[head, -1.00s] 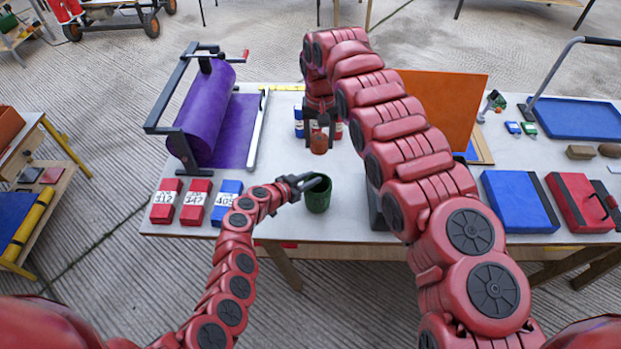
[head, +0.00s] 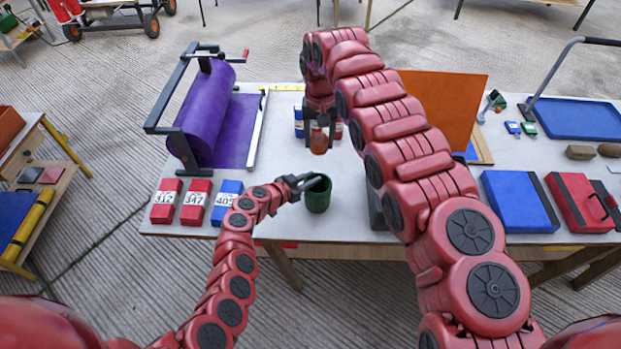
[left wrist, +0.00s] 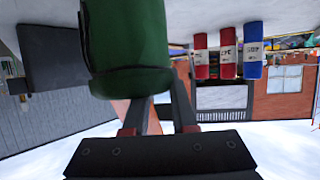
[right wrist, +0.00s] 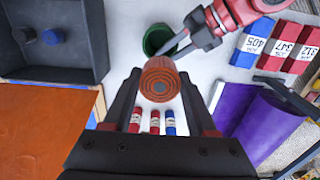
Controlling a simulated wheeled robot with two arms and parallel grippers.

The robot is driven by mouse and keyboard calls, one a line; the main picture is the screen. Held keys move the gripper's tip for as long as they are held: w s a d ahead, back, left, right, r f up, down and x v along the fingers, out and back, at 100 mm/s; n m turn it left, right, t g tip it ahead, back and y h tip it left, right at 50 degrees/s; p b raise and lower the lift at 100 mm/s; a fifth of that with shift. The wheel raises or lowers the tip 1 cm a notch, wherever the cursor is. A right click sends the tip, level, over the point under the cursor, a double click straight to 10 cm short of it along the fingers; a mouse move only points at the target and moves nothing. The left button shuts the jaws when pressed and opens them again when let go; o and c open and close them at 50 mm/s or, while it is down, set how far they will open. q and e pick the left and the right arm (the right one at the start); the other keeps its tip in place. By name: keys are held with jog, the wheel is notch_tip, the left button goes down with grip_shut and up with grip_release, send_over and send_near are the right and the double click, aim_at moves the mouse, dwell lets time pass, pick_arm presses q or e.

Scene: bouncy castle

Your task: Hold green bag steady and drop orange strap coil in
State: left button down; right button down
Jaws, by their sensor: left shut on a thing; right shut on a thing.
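The green bag (head: 318,198) stands upright on the table near its front edge, with its round mouth facing up. My left gripper (head: 318,181) is shut on the bag's rim from the left; the bag fills much of the left wrist view (left wrist: 130,45). The orange strap coil (head: 318,144) hangs from my right gripper (head: 319,128), which points down and is shut on it, behind the bag in the head view. In the right wrist view the coil (right wrist: 160,80) sits between the fingertips, its spiral end showing, and the bag (right wrist: 157,38) is beyond it, apart from it.
Red and blue numbered packs (head: 195,202) lie left of the bag. A purple roll (head: 204,110) on a stand is behind them. A dark grey tray (right wrist: 88,65) is on the bag's other side.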

aim_at(318, 139)
jog(key=shift+c, duration=0.6)
grip_release()
notch_tip(318, 139, up, 6)
jog(key=shift+a+f, duration=0.1)
jog(key=shift+a, duration=0.05)
jog(key=shift+r, duration=0.85)
